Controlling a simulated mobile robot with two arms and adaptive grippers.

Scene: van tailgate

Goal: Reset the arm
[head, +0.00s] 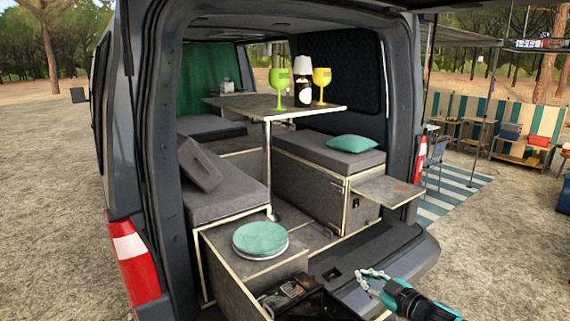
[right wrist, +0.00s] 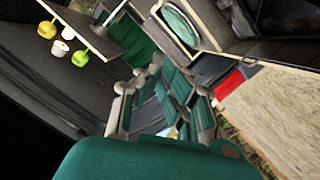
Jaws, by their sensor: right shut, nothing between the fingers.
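My right gripper (head: 366,278) is at the lower right of the head view, in front of the van's open rear, with its arm coming in from the bottom edge. Its fingers are shut with nothing between them. In the right wrist view the same gripper (right wrist: 178,82) points away from the camera, with the van interior tilted behind it. It appears apart from the furniture. My left gripper is in neither view.
A table (head: 235,103) inside holds a green goblet (head: 279,86), a yellow goblet (head: 321,82) and a bottle (head: 304,89). A small shelf (head: 388,190) juts out at right. Open ground lies left.

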